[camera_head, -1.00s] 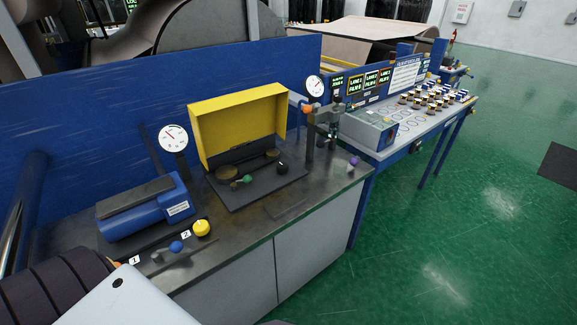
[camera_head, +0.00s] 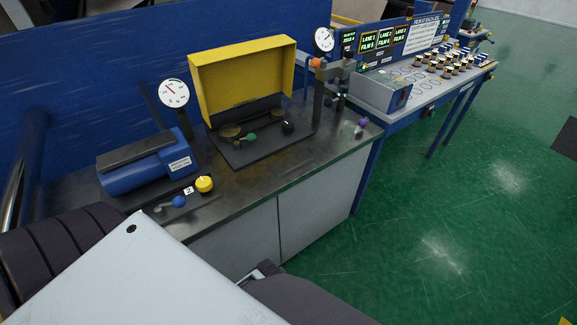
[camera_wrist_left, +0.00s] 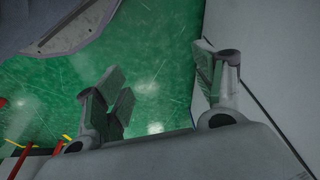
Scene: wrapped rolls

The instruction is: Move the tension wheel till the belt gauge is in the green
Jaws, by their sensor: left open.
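A round white dial gauge (camera_head: 174,94) stands on a post behind the blue motor-like unit (camera_head: 148,163); its needle reading is too small to tell. A second dial (camera_head: 323,40) stands at the right end of the bench. Under the raised yellow cover (camera_head: 240,78) are a black knob (camera_head: 288,128), a green knob (camera_head: 251,138) and brown discs. A yellow knob (camera_head: 204,184) and a blue knob (camera_head: 178,201) sit at the front. I cannot tell which is the tension wheel. My left gripper (camera_wrist_left: 158,78) is open and empty in the left wrist view, above the green floor beside a grey panel.
The dark bench top (camera_head: 240,182) has clear room in front of the yellow cover. A clamp-like stand (camera_head: 330,85) rises at its right end. Green floor (camera_head: 440,220) is open at the right.

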